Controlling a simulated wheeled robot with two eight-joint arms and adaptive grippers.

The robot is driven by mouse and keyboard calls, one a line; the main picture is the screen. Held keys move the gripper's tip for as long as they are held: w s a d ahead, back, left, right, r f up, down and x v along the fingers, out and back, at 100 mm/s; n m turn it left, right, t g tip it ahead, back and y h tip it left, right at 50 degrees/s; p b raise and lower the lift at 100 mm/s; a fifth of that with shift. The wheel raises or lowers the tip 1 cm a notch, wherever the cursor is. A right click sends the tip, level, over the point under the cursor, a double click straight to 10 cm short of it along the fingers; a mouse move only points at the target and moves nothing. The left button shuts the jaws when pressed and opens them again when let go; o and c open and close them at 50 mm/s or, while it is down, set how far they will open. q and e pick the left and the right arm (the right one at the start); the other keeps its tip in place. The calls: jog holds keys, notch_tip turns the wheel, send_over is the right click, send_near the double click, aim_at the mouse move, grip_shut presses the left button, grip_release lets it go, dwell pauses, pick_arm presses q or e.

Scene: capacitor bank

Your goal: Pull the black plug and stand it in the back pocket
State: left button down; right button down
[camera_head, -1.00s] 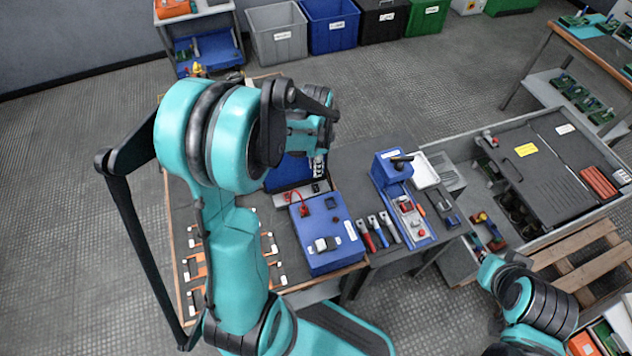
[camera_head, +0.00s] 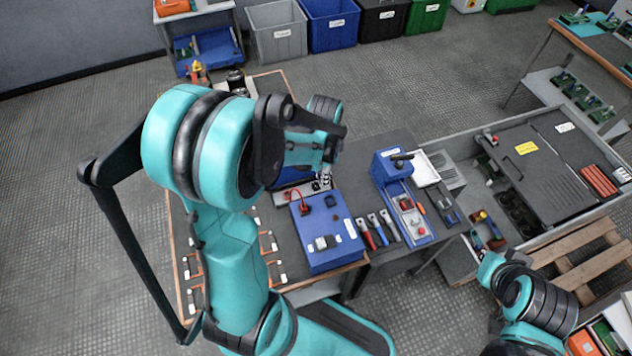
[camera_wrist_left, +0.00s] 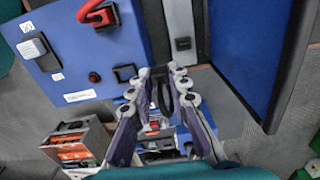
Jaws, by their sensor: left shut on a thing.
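My left gripper (camera_head: 327,181) is over the back edge of the blue box in the head view, partly hidden by its own wrist. In the left wrist view its fingers (camera_wrist_left: 164,90) are shut on a small dark thing, apparently the black plug (camera_wrist_left: 163,94), mostly hidden between the fingertips. The blue box (camera_head: 330,250) has a red plug with a red cable (camera_head: 304,208) and a black square socket (camera_head: 331,201). A grey strip (camera_head: 289,195) lies behind the box. It shows a black square pocket (camera_wrist_left: 183,43) in the left wrist view. My right gripper is out of view.
Several hand tools (camera_head: 378,230) lie right of the box, beside a blue stand (camera_head: 392,165). A blue panel (camera_wrist_left: 240,50) with a dark rim stands beside the grey strip. Orange-and-white parts (camera_head: 270,242) lie on the table to the left.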

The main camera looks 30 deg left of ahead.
aim_at(330, 202)
pick_arm(q)
jog(key=shift+s+d, duration=0.8)
jog(key=shift+d, duration=0.3)
jog(key=shift+s+d, duration=0.75)
jog(key=shift+d, duration=0.35)
jog(key=shift+f+b, duration=0.65)
jog(key=shift+f, duration=0.15)
jog(key=shift+f+b, duration=0.45)
jog(key=shift+f, duration=0.05)
jog(key=shift+s+d+f+b, duration=0.2)
jog(key=shift+s+f+b, duration=0.2)
jog(key=shift+b, duration=0.1)
jog(key=c, duration=1.7)
grip_release()
jog(key=o, duration=0.4)
jog(key=shift+w+f, duration=0.1)
jog(key=shift+w, duration=0.05)
jog(key=shift+c, duration=0.2)
jog(key=shift+w+f, duration=0.1)
jog(key=shift+w, duration=0.1)
jog(key=shift+a, duration=0.15)
